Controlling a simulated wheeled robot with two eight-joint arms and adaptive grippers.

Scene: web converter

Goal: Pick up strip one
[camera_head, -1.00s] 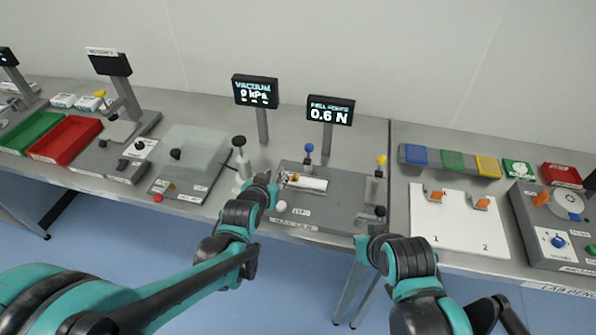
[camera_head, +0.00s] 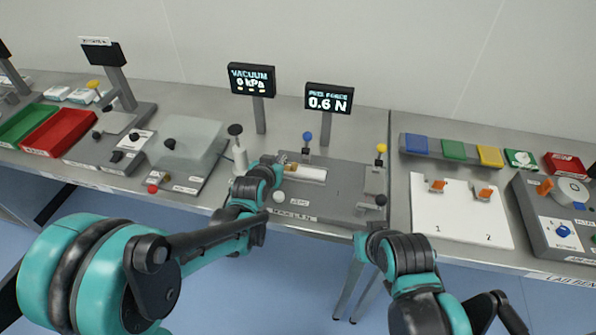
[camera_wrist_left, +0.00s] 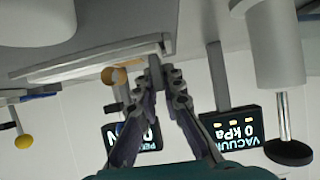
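The white board (camera_head: 450,235), marked 1 and 2, stands right of centre. A small orange-and-grey piece (camera_head: 437,186) is above the 1 and another (camera_head: 484,194) above the 2; no strip is clearly labelled. My left gripper (camera_head: 281,160) is at the left end of the pale plate (camera_head: 306,173) on the grey peel device (camera_head: 335,205). In the left wrist view its fingers (camera_wrist_left: 165,76) converge at the plate's edge, near a tan round end (camera_wrist_left: 114,76). Whether something thin is between the tips is unclear.
The peel display (camera_head: 328,98) and vacuum display (camera_head: 251,79) stand behind. A black-knobbed post (camera_head: 239,155) is close to my left gripper. A clear-covered unit (camera_head: 187,145) and red tray (camera_head: 60,132) are left. Colored blocks (camera_head: 453,149) line the back right.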

